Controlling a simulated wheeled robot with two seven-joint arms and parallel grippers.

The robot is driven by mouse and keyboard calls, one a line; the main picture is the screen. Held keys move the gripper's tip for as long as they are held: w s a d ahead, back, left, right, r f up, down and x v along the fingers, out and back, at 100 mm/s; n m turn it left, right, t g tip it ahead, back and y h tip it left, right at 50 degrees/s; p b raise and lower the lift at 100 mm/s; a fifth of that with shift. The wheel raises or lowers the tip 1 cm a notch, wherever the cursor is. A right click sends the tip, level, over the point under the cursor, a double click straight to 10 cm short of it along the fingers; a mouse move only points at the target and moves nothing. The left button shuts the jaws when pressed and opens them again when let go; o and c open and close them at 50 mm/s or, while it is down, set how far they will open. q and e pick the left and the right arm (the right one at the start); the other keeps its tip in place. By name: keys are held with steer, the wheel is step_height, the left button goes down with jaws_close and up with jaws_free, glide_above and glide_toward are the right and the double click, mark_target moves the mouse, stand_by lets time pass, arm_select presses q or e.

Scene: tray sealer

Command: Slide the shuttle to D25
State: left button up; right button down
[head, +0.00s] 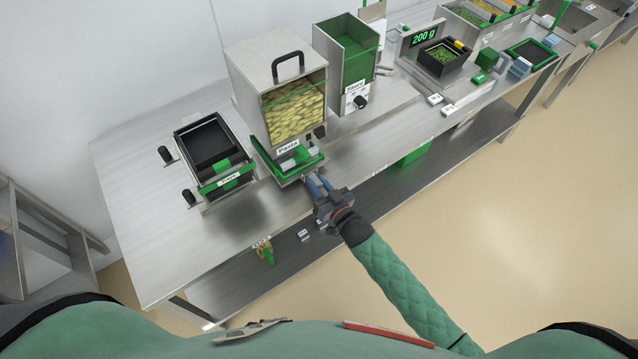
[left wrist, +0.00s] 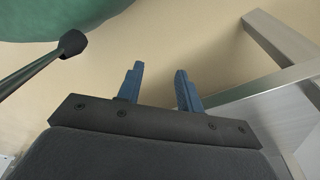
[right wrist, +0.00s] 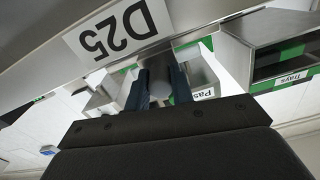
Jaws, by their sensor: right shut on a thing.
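My right gripper (head: 322,187) is at the table's front edge, by the front right corner of the green-edged tray (head: 288,160) marked Pasta. In the right wrist view its fingers (right wrist: 161,88) are shut on a grey cylindrical grip (right wrist: 184,85). I cannot tell how much of the shuttle this grip belongs to; the fingers hide part of it. The white D25 label (right wrist: 117,30) is upside down on a metal face close beside the fingers. My left gripper (left wrist: 158,85) is open and empty over the floor, away from the table.
A pasta hopper (head: 294,110) and a sauce hopper (head: 345,60) stand behind the tray. A Trays holder (head: 205,155) is at the left. A scale reading 200 g (head: 424,37) is further right. A lower shelf (head: 290,250) runs under the table. The floor in front is clear.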

steer(key=c, duration=1.2)
jaws_free()
steer(key=shift+s+d+f, duration=0.1)
steer(key=shift+s+d, duration=0.05)
steer(key=shift+s+d+f+b, duration=0.1)
steer(key=shift+s+d+b, duration=0.1)
steer(key=shift+s+b, duration=0.15)
steer(key=b+v, duration=0.2)
steer(key=v, duration=0.3)
steer(key=shift+s+d, duration=0.1)
steer(key=shift+d, duration=0.05)
arm_select(q)
step_height(320, 180, up, 5)
steer(key=w+d, duration=0.2)
steer(key=w, duration=0.1)
steer(key=shift+r+g, duration=0.2)
steer(key=shift+g, duration=0.1)
arm_select(e)
steer(key=shift+s+d, duration=0.35)
steer(key=shift+s, duration=0.1)
